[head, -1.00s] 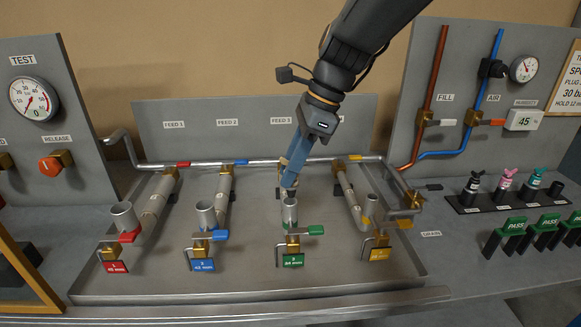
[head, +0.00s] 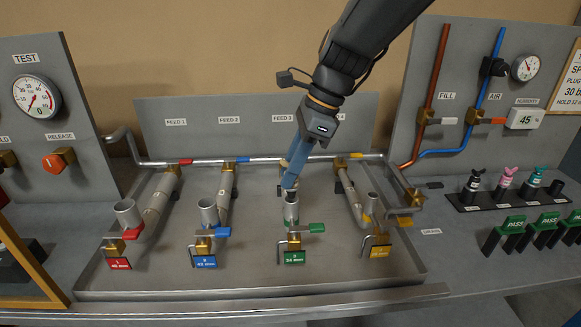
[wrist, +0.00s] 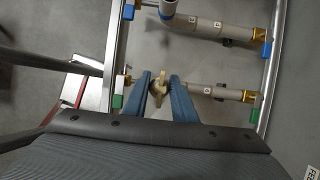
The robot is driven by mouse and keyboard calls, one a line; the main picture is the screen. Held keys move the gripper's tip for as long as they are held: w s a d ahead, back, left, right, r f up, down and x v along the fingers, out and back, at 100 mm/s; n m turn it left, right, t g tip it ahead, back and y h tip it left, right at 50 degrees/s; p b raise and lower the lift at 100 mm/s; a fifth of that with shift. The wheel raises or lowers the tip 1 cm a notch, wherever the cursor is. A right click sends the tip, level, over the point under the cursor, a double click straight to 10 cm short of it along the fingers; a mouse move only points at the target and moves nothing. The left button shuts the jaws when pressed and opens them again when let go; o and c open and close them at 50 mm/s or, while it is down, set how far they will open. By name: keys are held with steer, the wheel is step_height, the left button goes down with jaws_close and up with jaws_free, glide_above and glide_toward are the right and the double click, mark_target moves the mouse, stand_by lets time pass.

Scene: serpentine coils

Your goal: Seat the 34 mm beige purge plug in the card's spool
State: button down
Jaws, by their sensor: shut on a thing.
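My gripper (head: 290,187) has its blue fingers shut on the beige plug (wrist: 158,86), whose wing handle shows between the fingertips in the wrist view. In the head view the plug is mostly hidden by the fingers. The fingertips are right over the mouth of the upright grey spool (head: 292,212) on the third feed, with a green lever and a green tag (head: 294,258) that reads 34 mm. A dark band shows at the spool's mouth under the fingertips. I cannot tell how deep the plug sits. The card (head: 567,80) at the right edge is cut off.
Open spools with red (head: 127,213), blue (head: 208,211) and yellow (head: 373,203) levers stand on the same tray (head: 250,288). A pipe runs behind them. Black, pink and teal plugs (head: 505,182) stand in a rack at right, near green PASS tags (head: 513,223).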

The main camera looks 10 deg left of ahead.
mark_target(291, 193)
steer(key=shift+f, duration=0.95)
steer(key=shift+f, duration=0.65)
steer(key=c, duration=1.4)
jaws_free()
